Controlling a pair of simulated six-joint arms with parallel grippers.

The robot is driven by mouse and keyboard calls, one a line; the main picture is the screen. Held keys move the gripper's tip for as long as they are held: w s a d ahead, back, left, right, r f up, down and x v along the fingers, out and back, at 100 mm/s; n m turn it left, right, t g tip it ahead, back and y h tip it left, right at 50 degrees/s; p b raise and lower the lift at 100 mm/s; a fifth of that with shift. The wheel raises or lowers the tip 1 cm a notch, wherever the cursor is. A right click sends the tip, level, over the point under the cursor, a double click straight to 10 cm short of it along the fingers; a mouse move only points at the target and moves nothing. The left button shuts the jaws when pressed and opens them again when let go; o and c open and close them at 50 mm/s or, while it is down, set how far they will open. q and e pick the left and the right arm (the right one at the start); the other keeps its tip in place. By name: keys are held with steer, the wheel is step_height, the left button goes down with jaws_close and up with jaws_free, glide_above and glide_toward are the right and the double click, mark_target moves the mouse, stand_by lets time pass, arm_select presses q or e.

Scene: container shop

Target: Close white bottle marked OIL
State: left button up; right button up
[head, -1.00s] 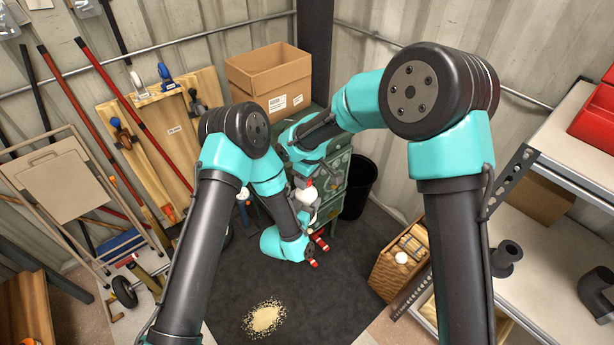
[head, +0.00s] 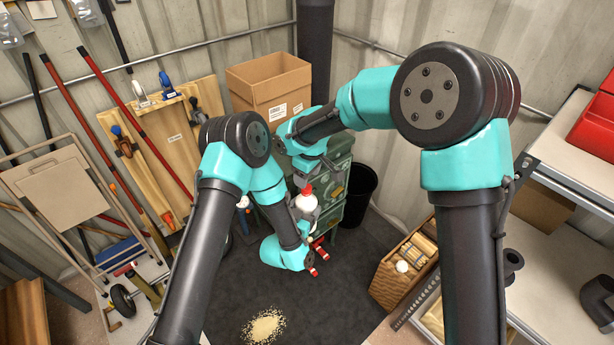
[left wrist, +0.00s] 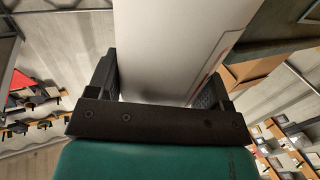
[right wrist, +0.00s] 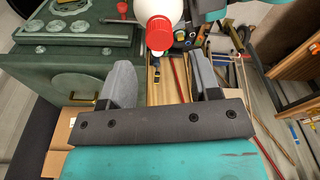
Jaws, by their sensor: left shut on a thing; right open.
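The white bottle (head: 305,203) is held up in front of the green cabinet, with a red cap (head: 307,190) on its top. In the right wrist view the bottle (right wrist: 170,10) is at the top edge, and its red cap (right wrist: 159,33) points toward that camera. The cap sits at the mouth; how tightly cannot be told. My left gripper (left wrist: 158,82) is shut on the bottle's body, whose white side with a red marking fills the gap between its fingers. My right gripper (right wrist: 163,78) is open and empty, just apart from the cap.
The green cabinet (head: 338,190) stands behind the bottle, and a small red object (right wrist: 122,7) sits on its top. An open cardboard box (head: 270,80) is behind it, a black bin (head: 360,188) to its right. A wicker basket (head: 395,285) stands right. Dark mat is clear around spilled grain (head: 264,325).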

steer(key=shift+c, duration=0.2)
steer(key=n, duration=0.4)
steer(key=shift+r+n, duration=0.35)
steer(key=shift+n, duration=0.05)
steer(key=n, duration=0.5)
steer(key=shift+a+r+h, duration=0.1)
steer(key=shift+r+h, duration=0.2)
steer(key=shift+r, duration=0.1)
steer(key=n, duration=0.5)
steer(key=shift+w+r+g, duration=0.1)
steer(key=shift+r+g, duration=0.2)
steer(key=shift+r, duration=0.1)
steer(key=n, duration=0.4)
steer(key=shift+r+h, duration=0.3)
steer(key=shift+r, duration=0.05)
glide_toward(306, 209)
steer(key=shift+w+a+f, duration=0.1)
steer(key=shift+w+f, duration=1.4)
steer(key=shift+w, duration=0.2)
